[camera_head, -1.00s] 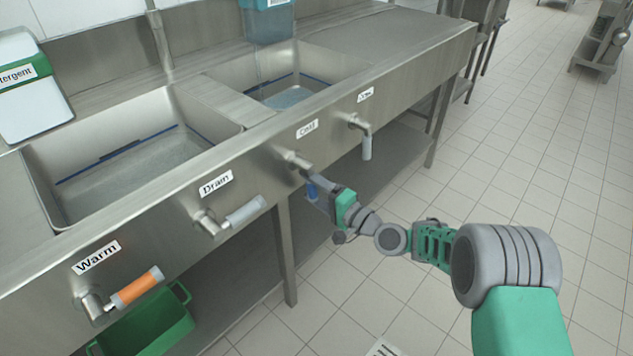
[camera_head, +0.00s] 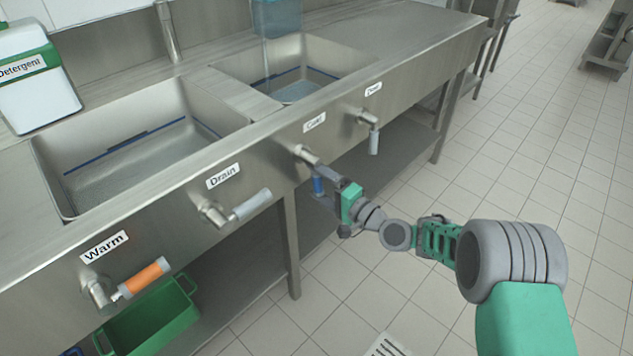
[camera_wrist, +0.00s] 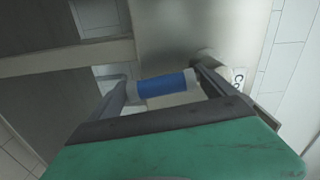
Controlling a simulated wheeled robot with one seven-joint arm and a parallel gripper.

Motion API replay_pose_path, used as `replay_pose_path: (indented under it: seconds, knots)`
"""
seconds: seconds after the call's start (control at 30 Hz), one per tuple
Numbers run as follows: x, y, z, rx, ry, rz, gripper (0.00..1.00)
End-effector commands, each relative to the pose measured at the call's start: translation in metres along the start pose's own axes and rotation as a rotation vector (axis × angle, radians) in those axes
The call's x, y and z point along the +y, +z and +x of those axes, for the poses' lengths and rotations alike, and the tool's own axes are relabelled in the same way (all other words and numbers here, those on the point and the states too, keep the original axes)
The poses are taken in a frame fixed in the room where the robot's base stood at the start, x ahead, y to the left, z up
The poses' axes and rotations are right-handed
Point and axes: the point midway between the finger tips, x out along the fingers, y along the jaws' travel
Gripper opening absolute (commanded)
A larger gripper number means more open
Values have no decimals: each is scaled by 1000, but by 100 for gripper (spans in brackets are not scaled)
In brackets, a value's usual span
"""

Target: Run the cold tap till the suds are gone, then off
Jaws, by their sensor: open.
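The cold tap's handle has a blue sleeve (camera_head: 318,186) and hangs down below the Cold label (camera_head: 314,122) on the sink front. It also shows in the wrist view (camera_wrist: 162,85). My gripper (camera_head: 325,187) is open, with one finger on each side of the blue handle; I cannot tell whether either finger touches it. The right basin (camera_head: 328,52) holds bluish water (camera_head: 297,92). The left basin (camera_head: 50,165) holds some greyish water (camera_head: 130,165). Suds are too small to make out in either basin.
The Warm handle (camera_head: 146,278), orange, and the grey Drain handle (camera_head: 252,204) stick out sideways at left. Another grey handle (camera_head: 374,142) hangs at right. A green crate (camera_head: 150,325) stands below. A detergent jug (camera_head: 38,85) stands at the left back.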

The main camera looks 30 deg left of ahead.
Motion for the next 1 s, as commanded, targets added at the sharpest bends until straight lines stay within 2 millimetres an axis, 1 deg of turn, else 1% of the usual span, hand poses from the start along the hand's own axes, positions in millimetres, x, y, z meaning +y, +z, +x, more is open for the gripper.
replay_pose_path:
  seconds: [0.07,0.17,0.4,0.5,0.6,1.0]
  knots:
    - [0,0,-1,1,0,0,95]
    - [-1,-1,-11,2,1,1,95]
    - [-1,-2,-60,4,2,3,95]
    - [0,-1,-73,2,1,1,95]
    - [0,-1,-78,1,0,0,95]
    - [0,0,-78,0,0,0,95]
